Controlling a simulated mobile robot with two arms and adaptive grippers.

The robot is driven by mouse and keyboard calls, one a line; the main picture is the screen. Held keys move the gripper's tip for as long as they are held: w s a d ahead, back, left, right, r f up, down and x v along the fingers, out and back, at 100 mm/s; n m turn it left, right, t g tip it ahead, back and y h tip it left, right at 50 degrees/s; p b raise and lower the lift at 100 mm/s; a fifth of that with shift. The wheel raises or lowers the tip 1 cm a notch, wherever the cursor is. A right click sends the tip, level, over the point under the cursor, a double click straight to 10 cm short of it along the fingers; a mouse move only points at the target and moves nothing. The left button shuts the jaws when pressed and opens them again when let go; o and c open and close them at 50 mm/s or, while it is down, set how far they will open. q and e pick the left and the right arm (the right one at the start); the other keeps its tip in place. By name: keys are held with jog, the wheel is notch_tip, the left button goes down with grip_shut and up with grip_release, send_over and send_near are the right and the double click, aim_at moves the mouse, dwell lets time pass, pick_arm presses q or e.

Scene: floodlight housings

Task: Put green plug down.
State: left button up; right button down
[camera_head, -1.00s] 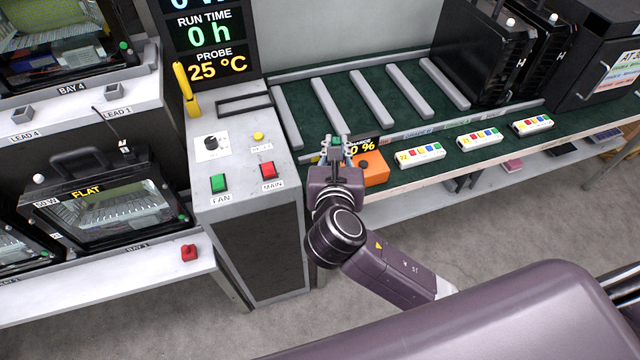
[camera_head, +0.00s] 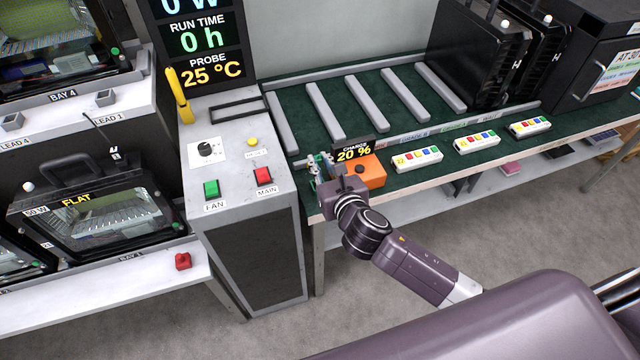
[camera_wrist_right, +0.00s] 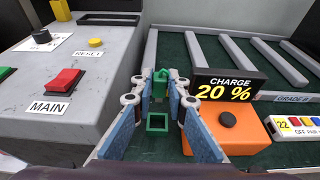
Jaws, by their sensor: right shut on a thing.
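My right gripper (camera_head: 322,168) is over the near left corner of the green bench, just left of the orange charge box (camera_head: 368,172). In the right wrist view the gripper (camera_wrist_right: 161,98) points away from the camera, with its blue-padded fingers on both sides of green parts. It is shut on the green plug (camera_wrist_right: 173,84), which shows between the fingertips. A green square frame (camera_wrist_right: 157,122) shows nearer the camera between the fingers; I cannot tell whether it belongs to the plug. The plug's underside is hidden, so contact with the bench is unclear. My left gripper is not in view.
The grey control console (camera_head: 228,165) stands close left of the gripper. A black "CHARGE 20 %" sign (camera_head: 354,151) stands on the right. Grey rails (camera_head: 326,110) lie behind on the green bench (camera_head: 300,95). Labelled white blocks (camera_head: 417,158) line the front edge.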

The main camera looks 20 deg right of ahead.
notch_tip(320, 180, down, 4)
jog(key=shift+r, duration=0.25)
jog(key=shift+f+b, duration=0.75)
jog(key=shift+f, duration=1.3)
jog(key=shift+f, duration=0.1)
jog(key=c, duration=1.9)
grip_release()
jog(key=shift+r, duration=0.2)
jog(key=v, duration=1.2)
